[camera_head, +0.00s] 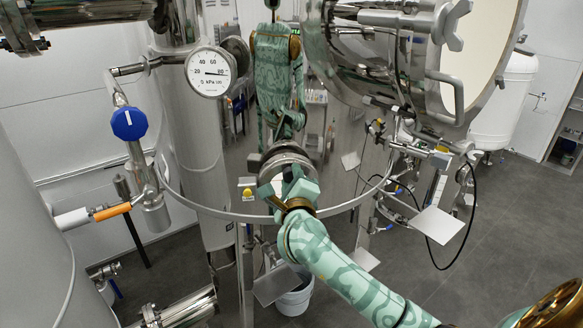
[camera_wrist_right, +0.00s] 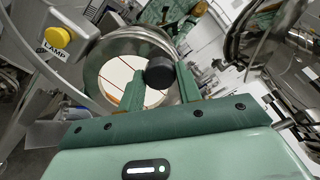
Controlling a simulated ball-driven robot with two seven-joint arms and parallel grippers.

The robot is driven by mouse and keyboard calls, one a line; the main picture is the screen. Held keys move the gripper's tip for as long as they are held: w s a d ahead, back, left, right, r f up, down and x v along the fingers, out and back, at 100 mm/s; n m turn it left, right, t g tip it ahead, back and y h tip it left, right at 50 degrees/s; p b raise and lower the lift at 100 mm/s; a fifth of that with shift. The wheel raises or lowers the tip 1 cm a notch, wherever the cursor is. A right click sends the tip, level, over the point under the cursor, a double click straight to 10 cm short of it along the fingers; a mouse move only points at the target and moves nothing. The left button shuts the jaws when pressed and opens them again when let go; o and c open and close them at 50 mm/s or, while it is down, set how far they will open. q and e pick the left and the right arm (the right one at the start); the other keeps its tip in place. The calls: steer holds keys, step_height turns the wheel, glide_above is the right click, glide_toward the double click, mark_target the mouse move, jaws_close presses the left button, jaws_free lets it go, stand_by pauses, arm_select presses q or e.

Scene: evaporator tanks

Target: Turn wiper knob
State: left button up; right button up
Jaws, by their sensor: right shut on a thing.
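The wiper knob is a short black cylinder in the right wrist view (camera_wrist_right: 159,71), in front of a round sight glass with a thick metal rim (camera_wrist_right: 97,66). My right gripper (camera_wrist_right: 160,80) has its two green fingers on either side of the knob and is shut on it. The knob's turn angle cannot be told. My left gripper is not in view.
A yellow lamp button (camera_wrist_right: 57,36) sits left of the sight glass. A pressure gauge (camera_head: 210,72) and a blue-knobbed valve (camera_head: 129,123) are on the left. The polished tank mirrors my arm.

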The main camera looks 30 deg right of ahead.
steer(key=n, duration=0.3)
steer(key=shift+r+p, duration=0.1)
steer(key=shift+p, duration=0.25)
steer(key=n, duration=0.2)
steer(key=shift+n, duration=2.4)
steer(key=o, duration=0.9)
steer(key=shift+o, duration=0.2)
steer(key=shift+w+d, duration=0.1)
